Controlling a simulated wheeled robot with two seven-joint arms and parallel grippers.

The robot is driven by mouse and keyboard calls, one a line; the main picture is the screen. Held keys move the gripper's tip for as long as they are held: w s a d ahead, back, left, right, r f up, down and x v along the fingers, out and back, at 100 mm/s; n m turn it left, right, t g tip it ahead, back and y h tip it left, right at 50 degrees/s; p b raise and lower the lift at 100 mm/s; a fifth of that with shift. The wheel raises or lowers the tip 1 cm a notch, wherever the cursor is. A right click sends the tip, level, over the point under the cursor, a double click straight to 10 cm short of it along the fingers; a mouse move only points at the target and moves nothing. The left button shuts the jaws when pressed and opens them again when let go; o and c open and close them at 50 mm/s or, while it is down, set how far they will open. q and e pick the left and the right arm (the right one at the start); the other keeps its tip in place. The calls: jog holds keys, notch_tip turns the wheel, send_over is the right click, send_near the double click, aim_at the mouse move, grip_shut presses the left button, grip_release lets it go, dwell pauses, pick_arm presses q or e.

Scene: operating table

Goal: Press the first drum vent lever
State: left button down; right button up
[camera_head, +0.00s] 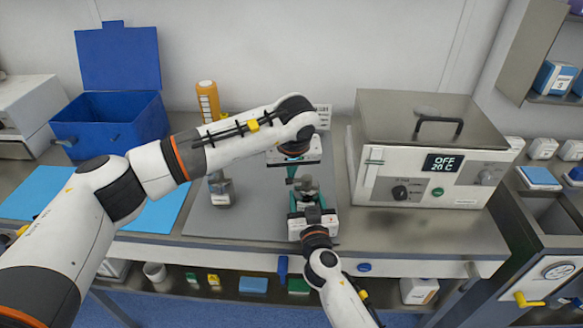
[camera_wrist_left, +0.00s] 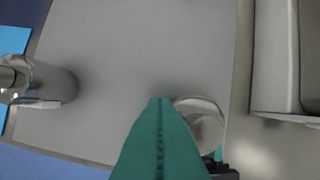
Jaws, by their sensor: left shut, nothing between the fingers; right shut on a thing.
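My left gripper (camera_head: 291,178) points down over the grey mat, its teal fingers shut and empty. In the left wrist view its closed fingers (camera_wrist_left: 160,108) overlap the left edge of a round grey metal drum (camera_wrist_left: 202,122); I cannot tell whether they touch it. The drum (camera_head: 307,187) is partly hidden between the grippers in the head view. My right gripper (camera_head: 304,201) is shut on it from the front. A second metal drum (camera_head: 220,190) stands to the left, with a lever-like fitting (camera_wrist_left: 38,103) visible in the left wrist view. The held drum's lever is not clear.
A steel-topped heater box (camera_head: 430,150) reading OFF stands close on the right. A blue open bin (camera_head: 110,120) and an orange bottle (camera_head: 208,100) are at the back left. The grey mat (camera_head: 255,222) is clear between the two drums.

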aim_at(302, 181)
pick_arm(q)
jog(key=shift+s, duration=0.1)
jog(key=n, duration=0.2)
jog(key=s+n+y, duration=0.1)
jog(key=shift+d+n+g, duration=0.15)
jog(key=shift+n+g, duration=0.15)
jog(key=shift+n, duration=0.1)
jog(key=n, duration=0.1)
jog(key=s+n+y, duration=0.1)
jog(key=shift+d+n, duration=0.2)
jog(key=shift+n, duration=0.2)
jog(key=shift+s+d+g, duration=0.3)
jog(key=shift+s+d, duration=0.1)
jog(key=shift+s, duration=0.05)
jog(key=shift+s+d, duration=0.1)
jog(key=shift+d, duration=0.05)
jog(key=shift+s+d, duration=0.2)
jog(key=shift+d, duration=0.15)
